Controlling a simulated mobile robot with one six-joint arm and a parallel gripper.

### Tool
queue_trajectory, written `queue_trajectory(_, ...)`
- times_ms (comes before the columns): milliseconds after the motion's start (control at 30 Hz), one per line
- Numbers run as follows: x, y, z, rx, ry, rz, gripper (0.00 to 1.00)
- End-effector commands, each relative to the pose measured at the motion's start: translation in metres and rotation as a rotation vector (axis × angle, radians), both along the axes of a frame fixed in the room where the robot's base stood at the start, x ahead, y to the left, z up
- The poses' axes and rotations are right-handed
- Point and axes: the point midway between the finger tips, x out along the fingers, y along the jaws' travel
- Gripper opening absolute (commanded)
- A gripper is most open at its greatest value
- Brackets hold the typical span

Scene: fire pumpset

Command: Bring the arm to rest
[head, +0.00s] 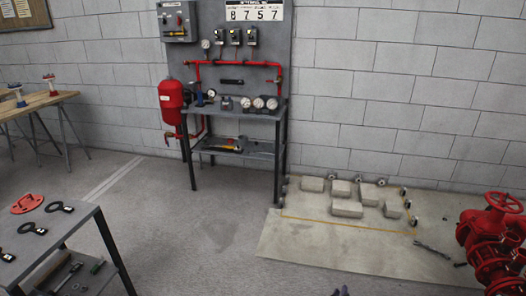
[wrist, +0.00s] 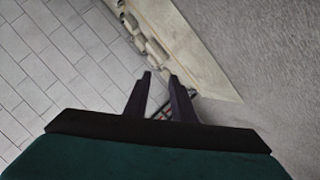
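My gripper (wrist: 160,77) shows in the wrist view with its two dark fingers apart and nothing held between them. Floor and wall show beyond the fingertips, and the picture is strongly tilted. In the head view only a small dark tip shows at the bottom edge, right of the middle; I cannot tell for sure that it is my gripper. The rest of the arm is out of the head view.
A panel stand (head: 245,110) with red pipes and gauges stands against the wall. A pale slab (head: 310,235) bears several blocks, beside a red valve assembly (head: 490,245). A dark table (head: 75,222) with tools stands front left. The middle floor is clear.

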Motion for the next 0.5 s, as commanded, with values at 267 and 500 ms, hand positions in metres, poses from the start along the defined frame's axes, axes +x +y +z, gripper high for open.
queue_trajectory(267,-0.032,0.11,-0.024,0.207,0.193,0.204,0.23)
queue_trajectory(500,-0.086,0.174,-0.045,0.357,0.409,0.286,0.23)
